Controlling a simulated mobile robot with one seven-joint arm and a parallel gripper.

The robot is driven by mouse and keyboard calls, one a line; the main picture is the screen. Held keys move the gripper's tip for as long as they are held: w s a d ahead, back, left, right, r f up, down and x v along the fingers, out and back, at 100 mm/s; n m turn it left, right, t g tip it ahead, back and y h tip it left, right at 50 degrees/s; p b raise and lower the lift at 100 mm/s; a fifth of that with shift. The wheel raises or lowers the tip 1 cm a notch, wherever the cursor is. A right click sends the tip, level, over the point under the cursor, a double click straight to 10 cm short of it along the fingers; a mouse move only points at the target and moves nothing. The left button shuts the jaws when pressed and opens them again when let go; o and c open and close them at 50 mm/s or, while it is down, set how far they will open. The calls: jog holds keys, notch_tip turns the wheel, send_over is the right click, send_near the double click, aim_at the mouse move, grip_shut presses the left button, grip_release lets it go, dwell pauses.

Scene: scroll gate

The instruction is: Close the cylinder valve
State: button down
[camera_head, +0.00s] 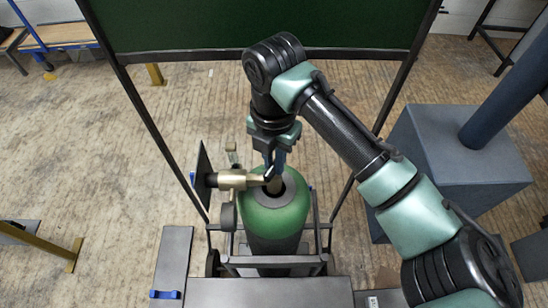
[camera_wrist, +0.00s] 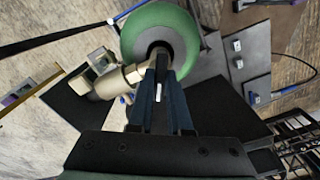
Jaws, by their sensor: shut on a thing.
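A green gas cylinder (camera_head: 276,222) stands upright in a dark frame, and its rounded top (camera_wrist: 188,35) shows in the wrist view. A brass valve body (camera_head: 236,180) reaches left from the cylinder's neck; it also shows in the wrist view (camera_wrist: 118,80). My gripper (camera_head: 272,172) points down over the neck, and in the wrist view its blue fingers (camera_wrist: 160,88) are close together at the neck. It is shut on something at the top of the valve. The fingers hide most of the held part, and I cannot make out its shape.
A dark green panel (camera_head: 260,24) on dark posts stands behind the cylinder. A blue-grey block (camera_head: 440,165) is at the right. A dark flat plate (camera_head: 203,178) stands left of the valve.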

jog(key=shift+m, duration=0.3)
jog(key=m+p, duration=0.1)
jog(key=m, duration=0.1)
jog(key=shift+r+m+p, duration=0.1)
jog(key=shift+m+p, duration=0.25)
jog(key=shift+m, duration=0.05)
jog(key=m+p, duration=0.2)
jog(key=m, duration=0.2)
jog(key=m+p, duration=0.2)
jog(key=m, duration=0.2)
jog(key=shift+r, duration=0.1)
jog(key=m+p, duration=0.3)
jog(key=m, duration=0.1)
jog(key=shift+m+p, duration=0.3)
jog(key=m+p, duration=0.2)
jog(key=m, duration=0.1)
jog(key=shift+m+p, duration=0.35)
jog(key=shift+m, duration=0.05)
jog(key=m+p, duration=0.2)
jog(key=m, duration=0.1)
jog(key=m+p, duration=0.3)
jog(key=m, duration=0.3)
jog(key=shift+w+m, duration=0.1)
jog(key=shift+m, duration=0.3)
